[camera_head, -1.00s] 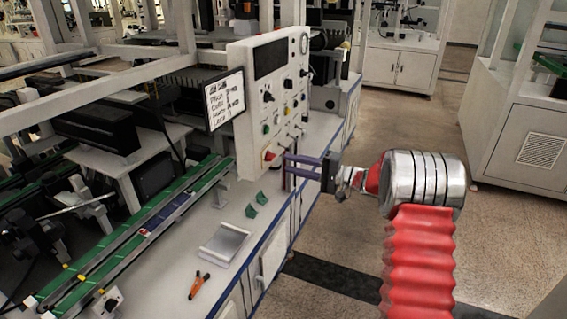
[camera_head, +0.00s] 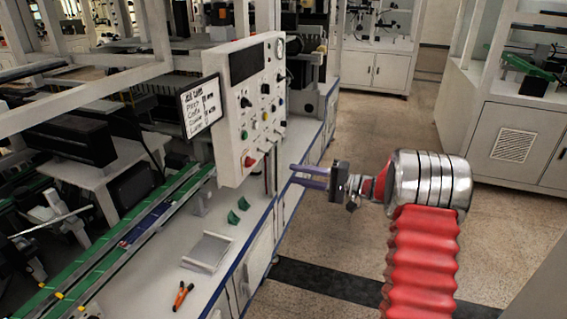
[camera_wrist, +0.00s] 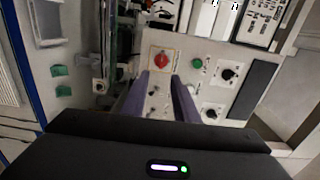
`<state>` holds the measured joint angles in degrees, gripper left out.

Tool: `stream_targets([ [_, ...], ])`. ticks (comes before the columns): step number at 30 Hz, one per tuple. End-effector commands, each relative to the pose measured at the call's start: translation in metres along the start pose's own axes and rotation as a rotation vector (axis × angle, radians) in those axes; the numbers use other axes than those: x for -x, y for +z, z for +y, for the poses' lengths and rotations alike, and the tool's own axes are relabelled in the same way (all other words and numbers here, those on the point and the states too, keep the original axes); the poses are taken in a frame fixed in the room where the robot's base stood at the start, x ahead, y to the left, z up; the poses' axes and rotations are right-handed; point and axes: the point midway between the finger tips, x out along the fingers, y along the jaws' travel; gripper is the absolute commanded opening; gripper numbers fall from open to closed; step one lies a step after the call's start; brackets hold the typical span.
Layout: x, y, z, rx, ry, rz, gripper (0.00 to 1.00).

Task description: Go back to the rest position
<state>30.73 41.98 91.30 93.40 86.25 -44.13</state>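My gripper (camera_head: 293,173) is to the right of the white control panel (camera_head: 228,130), with its purple fingers pointing at the panel's side of the bench. The two fingers are spread apart with nothing between them. In the wrist view my gripper (camera_wrist: 160,77) is also open and empty, and the panel's red knob (camera_wrist: 161,60) shows beyond the fingertips. A gap shows between fingers and panel in the head view.
The white bench (camera_head: 228,222) carries green brackets (camera_head: 238,210), a grey tray (camera_head: 207,252) and orange-handled pliers (camera_head: 183,296). A green-edged conveyor (camera_head: 130,235) runs at left. Open floor lies to the right (camera_head: 390,130), before white cabinets (camera_head: 376,69).

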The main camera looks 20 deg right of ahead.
Motion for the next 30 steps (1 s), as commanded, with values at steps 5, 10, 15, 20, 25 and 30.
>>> stream_targets([
  [5, 0.0, 0.0, 0.0, -0.019, 0.001, 0.001, 0.27],
  [10, 0.001, 0.005, 0.025, -0.115, 0.084, -0.005, 0.27],
  [15, 0.009, 0.037, 0.073, -0.241, 0.245, -0.044, 0.27],
  [20, 0.019, 0.075, 0.094, -0.301, 0.409, -0.087, 0.27],
  [25, 0.031, 0.121, 0.1, -0.317, 0.592, -0.134, 0.27],
  [30, 0.044, 0.162, 0.098, -0.291, 0.757, -0.169, 0.27],
])
